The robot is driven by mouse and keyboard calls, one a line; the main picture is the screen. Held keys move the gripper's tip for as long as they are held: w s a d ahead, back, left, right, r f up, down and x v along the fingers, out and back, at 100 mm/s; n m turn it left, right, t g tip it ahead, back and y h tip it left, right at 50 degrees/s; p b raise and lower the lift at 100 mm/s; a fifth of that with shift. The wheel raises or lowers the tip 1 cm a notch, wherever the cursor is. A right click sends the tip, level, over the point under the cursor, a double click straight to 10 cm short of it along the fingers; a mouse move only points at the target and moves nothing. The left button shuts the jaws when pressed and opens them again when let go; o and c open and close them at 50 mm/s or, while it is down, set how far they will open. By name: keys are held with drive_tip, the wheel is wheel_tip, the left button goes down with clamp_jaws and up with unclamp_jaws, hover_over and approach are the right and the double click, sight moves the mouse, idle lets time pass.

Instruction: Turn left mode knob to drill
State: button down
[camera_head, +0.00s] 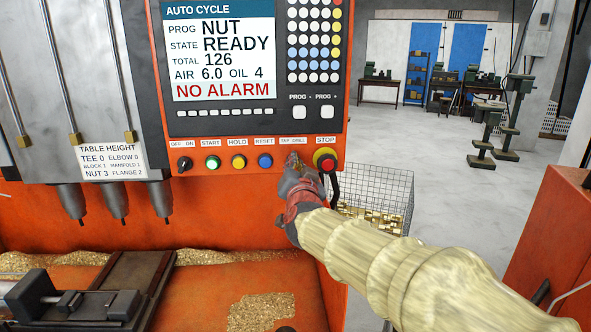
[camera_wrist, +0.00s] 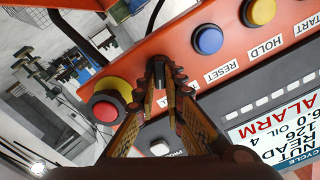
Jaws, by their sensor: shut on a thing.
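The mode knob sits under the "TAP DRILL" label (camera_head: 292,141) on the orange control panel (camera_head: 225,184). In the wrist view the black knob (camera_wrist: 158,67) shows between my fingertips. My gripper (camera_head: 293,164) is at the panel, and in the wrist view my gripper (camera_wrist: 160,84) is shut on this knob, one finger on each side. In the head view my gripper hides most of the knob. I cannot tell which way its pointer faces. The screen (camera_head: 222,50) reads PROG NUT, STATE READY, NO ALARM.
The red stop button (camera_head: 327,162) with its yellow collar is close to the right of my gripper. The blue reset button (camera_head: 265,161) is on the left. Further left are the yellow hold button (camera_head: 238,162), green start button (camera_head: 212,162) and off/on knob (camera_head: 184,163). A wire basket (camera_head: 385,184) stands behind my arm.

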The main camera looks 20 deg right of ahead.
drive_tip(key=shift+f, duration=0.1)
idle(0.3)
drive_tip(key=c, duration=1.9)
unclamp_jaws()
drive_tip(key=shift+s, duration=0.1)
drive_tip(key=s, duration=0.4)
drive_tip(key=s+a, duration=0.1)
drive_tip(key=s, duration=0.2)
drive_tip(key=s+a, duration=0.1)
drive_tip(key=s, duration=0.3)
drive_tip(key=shift+s, duration=0.3)
drive_tip(key=shift+a, duration=0.1)
